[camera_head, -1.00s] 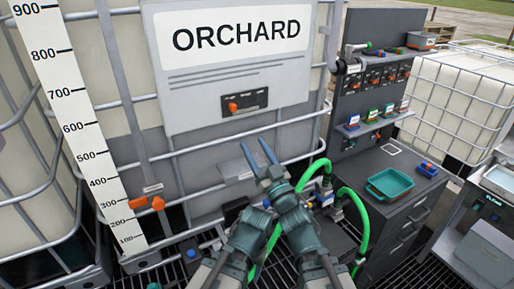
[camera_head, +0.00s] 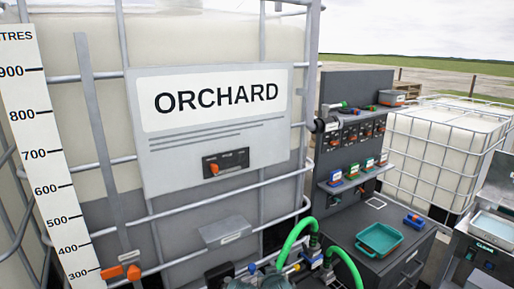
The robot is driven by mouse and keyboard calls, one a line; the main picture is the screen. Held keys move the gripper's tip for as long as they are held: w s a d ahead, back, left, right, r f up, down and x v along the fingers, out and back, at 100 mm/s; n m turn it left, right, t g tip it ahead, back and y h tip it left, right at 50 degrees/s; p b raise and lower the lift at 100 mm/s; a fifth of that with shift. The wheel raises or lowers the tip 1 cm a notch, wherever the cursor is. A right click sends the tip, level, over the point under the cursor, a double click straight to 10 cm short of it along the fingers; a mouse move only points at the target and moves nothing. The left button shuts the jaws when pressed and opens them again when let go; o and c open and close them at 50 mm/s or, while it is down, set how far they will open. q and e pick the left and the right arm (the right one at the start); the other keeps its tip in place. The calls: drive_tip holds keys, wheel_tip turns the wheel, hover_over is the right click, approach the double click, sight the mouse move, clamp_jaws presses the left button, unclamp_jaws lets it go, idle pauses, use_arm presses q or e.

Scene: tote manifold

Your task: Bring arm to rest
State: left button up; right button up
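Neither of my grippers shows in the head view.
A litre scale (camera_head: 48,170) stands at the left. Green hoses (camera_head: 298,232) arch up at bottom centre. On the right are a grey panel with a shelf (camera_head: 355,182), a cabinet with a teal tray (camera_head: 379,238), and a second caged tank (camera_head: 440,150).

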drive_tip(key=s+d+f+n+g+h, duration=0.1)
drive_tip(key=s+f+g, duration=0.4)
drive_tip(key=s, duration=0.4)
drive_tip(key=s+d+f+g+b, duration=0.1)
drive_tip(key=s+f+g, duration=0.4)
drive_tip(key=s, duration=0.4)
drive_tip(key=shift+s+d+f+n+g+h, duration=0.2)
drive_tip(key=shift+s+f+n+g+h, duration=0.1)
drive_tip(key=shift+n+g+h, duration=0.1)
